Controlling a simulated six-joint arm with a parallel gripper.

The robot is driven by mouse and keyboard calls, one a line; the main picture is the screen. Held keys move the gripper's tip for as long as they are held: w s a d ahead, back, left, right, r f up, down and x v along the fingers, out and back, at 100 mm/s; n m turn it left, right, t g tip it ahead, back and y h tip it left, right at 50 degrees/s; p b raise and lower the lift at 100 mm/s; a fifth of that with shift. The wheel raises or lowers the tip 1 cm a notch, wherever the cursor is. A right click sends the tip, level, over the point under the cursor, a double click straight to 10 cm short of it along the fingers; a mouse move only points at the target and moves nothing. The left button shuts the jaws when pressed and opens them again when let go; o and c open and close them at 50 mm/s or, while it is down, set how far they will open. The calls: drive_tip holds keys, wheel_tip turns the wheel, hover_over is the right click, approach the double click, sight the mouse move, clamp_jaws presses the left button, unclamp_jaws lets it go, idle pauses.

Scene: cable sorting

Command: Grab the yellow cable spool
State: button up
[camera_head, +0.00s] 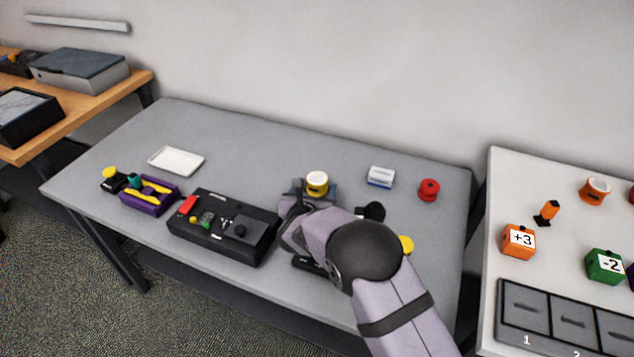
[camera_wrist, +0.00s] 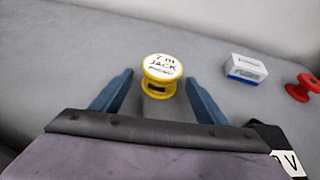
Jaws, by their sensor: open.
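The yellow cable spool (camera_head: 317,183) stands upright on the grey table, near its middle. It has a white top with dark writing, which I read as "I'M JACK" in the wrist view (camera_wrist: 159,75). My gripper (camera_wrist: 158,90) is open, with its two blue fingers apart. In the wrist view the spool shows between the fingertips, at about their far ends. I cannot tell whether either finger touches it. In the head view my arm covers most of the gripper and the table in front of the spool.
A white-and-blue box (camera_head: 381,177) and a red spool (camera_head: 429,190) stand to the right. A black control box (camera_head: 223,227), a purple tray (camera_head: 149,195) and a white tray (camera_head: 176,161) lie to the left. A yellow round thing (camera_head: 406,244) shows partly behind my arm.

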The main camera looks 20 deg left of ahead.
sight(315, 183)
drive_tip(key=shift+w+f, duration=0.15)
drive_tip(key=shift+w, duration=0.2)
drive_tip(key=c, duration=1.2)
wheel_tip(315, 183, up, 10)
drive_tip(key=shift+r, duration=0.1)
